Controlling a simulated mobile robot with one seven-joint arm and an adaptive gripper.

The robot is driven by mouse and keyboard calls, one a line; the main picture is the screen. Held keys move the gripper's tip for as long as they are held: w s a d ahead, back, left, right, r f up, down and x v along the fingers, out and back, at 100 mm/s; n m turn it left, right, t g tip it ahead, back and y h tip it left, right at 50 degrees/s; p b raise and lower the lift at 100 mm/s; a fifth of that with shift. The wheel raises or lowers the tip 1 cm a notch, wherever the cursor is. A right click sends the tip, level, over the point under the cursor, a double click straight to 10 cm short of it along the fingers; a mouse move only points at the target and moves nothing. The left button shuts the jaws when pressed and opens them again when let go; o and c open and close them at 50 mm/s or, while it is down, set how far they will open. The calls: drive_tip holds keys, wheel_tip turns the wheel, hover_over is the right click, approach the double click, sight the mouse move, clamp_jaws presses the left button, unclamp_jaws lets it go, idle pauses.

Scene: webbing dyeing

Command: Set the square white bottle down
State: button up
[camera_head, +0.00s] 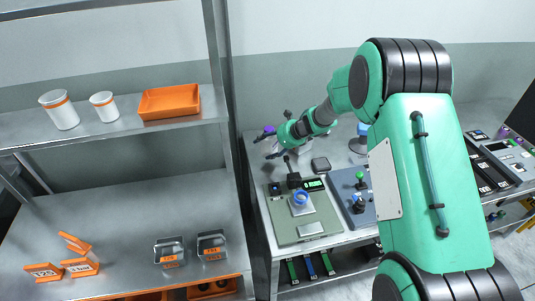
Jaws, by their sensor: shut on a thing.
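My gripper (266,146) is at the far end of my green arm, over the back left of the workbench (252,169). It is small in the view, with its dark fingers pointing left. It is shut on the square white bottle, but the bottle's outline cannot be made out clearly. A small purple patch (268,130) shows just beside the fingers; I cannot tell whether it belongs to the bottle. Whether the bottle touches the bench top is also unclear.
A scale-like device (304,222) with a blue ring and a joystick panel (356,197) stand on the bench. A metal shelf at left bears two white jars (60,110) (104,106), an orange tray (169,102) and metal holders (211,245). A shelf post (238,165) stands near my gripper.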

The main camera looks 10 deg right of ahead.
sight(268, 151)
drive_tip(key=shift+r, duration=0.1)
drive_tip(key=shift+f+b, duration=0.55)
drive_tip(key=shift+f, duration=1.3)
drive_tip(key=shift+f, duration=0.2)
drive_tip(key=o, duration=1.6)
drive_tip(key=shift+r, duration=0.15)
drive_tip(key=shift+d+r, duration=0.15)
drive_tip(key=shift+r, duration=0.05)
drive_tip(key=p+v, duration=0.2)
drive_tip(key=v, duration=0.9)
drive_tip(key=shift+s+d+r, duration=0.1)
drive_tip(key=shift+s+r, duration=0.05)
drive_tip(key=shift+s, duration=0.15)
